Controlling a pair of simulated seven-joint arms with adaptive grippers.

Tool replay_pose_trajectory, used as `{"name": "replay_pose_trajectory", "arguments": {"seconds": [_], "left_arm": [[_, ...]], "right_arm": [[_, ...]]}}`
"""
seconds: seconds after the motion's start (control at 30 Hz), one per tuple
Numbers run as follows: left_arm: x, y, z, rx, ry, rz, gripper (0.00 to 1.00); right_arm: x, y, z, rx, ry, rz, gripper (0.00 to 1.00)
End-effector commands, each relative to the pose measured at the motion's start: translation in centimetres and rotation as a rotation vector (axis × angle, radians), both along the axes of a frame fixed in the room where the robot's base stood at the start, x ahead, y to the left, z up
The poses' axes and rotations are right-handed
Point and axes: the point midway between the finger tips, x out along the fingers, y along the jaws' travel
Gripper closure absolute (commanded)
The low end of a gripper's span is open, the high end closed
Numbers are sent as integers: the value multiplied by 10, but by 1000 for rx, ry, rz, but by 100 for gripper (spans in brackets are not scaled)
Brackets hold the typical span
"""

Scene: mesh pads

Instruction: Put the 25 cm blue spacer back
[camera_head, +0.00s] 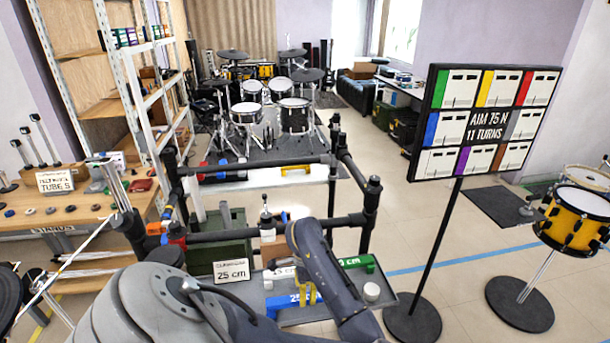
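The blue spacer (274,304) lies on a grey tray (340,307) at bottom centre. It bears a white label starting with "25". One of my arm links crosses in front of the spacer and hides part of it. A green spacer (358,262) with a "cm" label and a whitish piece (281,272) lie behind the blue spacer, partly covered by my arm. Neither of my grippers shows, so I cannot tell whether either touches the spacer.
A black pipe frame (345,221) stands around the tray's far side. A sign (487,122) on a black pole stands at right. A workbench (85,212) with tubes and small parts is at left. Drums stand behind and at right. Open floor lies between frame and drums.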

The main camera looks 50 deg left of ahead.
Motion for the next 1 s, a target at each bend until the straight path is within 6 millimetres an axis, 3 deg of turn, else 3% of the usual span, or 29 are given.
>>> {"name": "replay_pose_trajectory", "arguments": {"seconds": [0.2, 0.5, 1.0], "left_arm": [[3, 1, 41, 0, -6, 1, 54], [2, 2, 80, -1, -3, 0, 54], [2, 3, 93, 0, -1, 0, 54]], "right_arm": [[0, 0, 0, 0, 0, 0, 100], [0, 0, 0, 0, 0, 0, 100], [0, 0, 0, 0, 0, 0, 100]]}}
